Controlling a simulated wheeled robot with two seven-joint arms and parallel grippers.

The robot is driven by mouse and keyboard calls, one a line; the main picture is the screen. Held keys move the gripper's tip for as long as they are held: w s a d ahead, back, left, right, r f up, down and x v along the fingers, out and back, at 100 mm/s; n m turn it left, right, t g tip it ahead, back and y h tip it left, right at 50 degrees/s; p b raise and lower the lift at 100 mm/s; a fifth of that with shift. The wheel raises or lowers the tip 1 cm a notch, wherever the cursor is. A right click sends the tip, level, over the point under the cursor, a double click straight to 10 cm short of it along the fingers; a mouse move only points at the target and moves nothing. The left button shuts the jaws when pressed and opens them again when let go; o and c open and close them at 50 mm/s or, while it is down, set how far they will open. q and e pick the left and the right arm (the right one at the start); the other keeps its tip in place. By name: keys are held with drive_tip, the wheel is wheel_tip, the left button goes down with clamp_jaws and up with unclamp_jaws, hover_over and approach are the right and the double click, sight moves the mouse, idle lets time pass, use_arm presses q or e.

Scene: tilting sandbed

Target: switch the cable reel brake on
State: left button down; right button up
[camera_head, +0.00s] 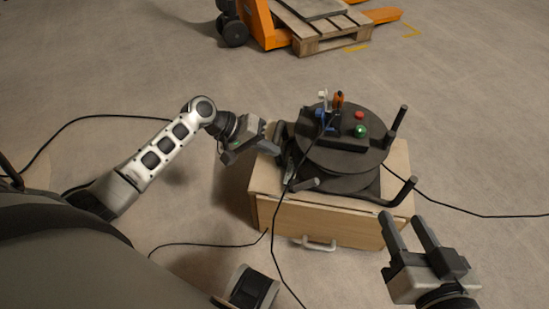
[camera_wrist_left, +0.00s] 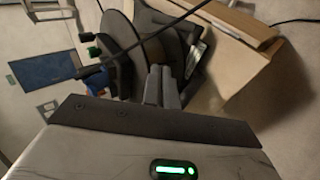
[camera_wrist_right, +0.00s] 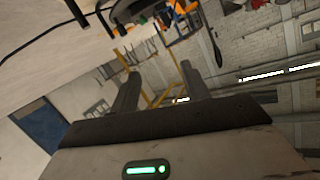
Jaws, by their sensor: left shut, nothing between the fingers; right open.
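The black cable reel (camera_head: 345,162) lies flat-side up on a wooden cabinet. On its top a black box carries a red button (camera_head: 359,115) and a green dome (camera_head: 361,131). I cannot tell which part is the brake control. My left gripper (camera_head: 279,138) is shut and empty at the reel's left side; whether it touches is unclear. In the left wrist view its fingers (camera_wrist_left: 162,82) are together, pointing at the reel (camera_wrist_left: 125,50) and its frame. My right gripper (camera_head: 408,228) is open and empty, in front and right of the reel.
The cabinet (camera_head: 330,226) has a light handle on its front. Posts (camera_head: 396,124) stick up around the reel's right side. Thin black cables (camera_head: 470,213) run over the floor and across the reel. An orange pallet truck (camera_head: 262,25) with a wooden pallet stands at the back.

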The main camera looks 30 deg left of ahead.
sight(306, 185)
use_arm(q)
drive_tip(key=shift+w+d+f+b, duration=0.2)
drive_tip(key=shift+d+f+b, duration=0.45)
drive_tip(key=shift+d+f, duration=0.65)
drive_tip(key=shift+w+d+f+b, duration=0.2)
drive_tip(key=shift+d+f+b, duration=0.4)
drive_tip(key=shift+d+f, duration=0.65)
drive_tip(key=shift+w+d+f+b, duration=0.2)
drive_tip(key=shift+d+f+b, duration=0.45)
drive_tip(key=shift+d+f, duration=0.65)
use_arm(e)
drive_tip(key=shift+w+a+r+m+t+y, duration=0.15)
drive_tip(key=shift+a+r+m+t+y, duration=0.4)
drive_tip(key=shift+m+y, duration=0.2)
use_arm(q)
drive_tip(key=shift+d+r, duration=0.1)
drive_tip(key=shift+r, duration=0.15)
use_arm(e)
drive_tip(key=shift+r, duration=0.15)
